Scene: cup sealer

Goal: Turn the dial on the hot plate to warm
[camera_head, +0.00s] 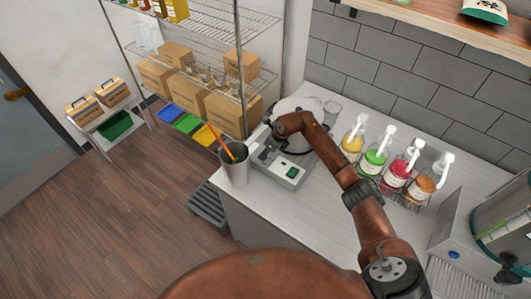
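The hot plate appears to be the grey appliance (291,177) on the counter, with a green switch on its front; its top is partly hidden by my arm. I cannot make out its dial or the dial's setting. My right arm reaches in from the lower right, and its wrist bends down over the appliance. My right gripper (266,151) is a small dark shape at the appliance's left side, mostly hidden by the wrist. I cannot tell whether its fingers are open or touch anything. My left gripper is not in view.
A metal cup (234,171) with an orange stick stands close left of the appliance, at the counter edge. A glass (332,112) stands behind. Several pump bottles (396,176) are right of my arm. A wire shelf with boxes (225,113) is at left. The front counter (290,220) is clear.

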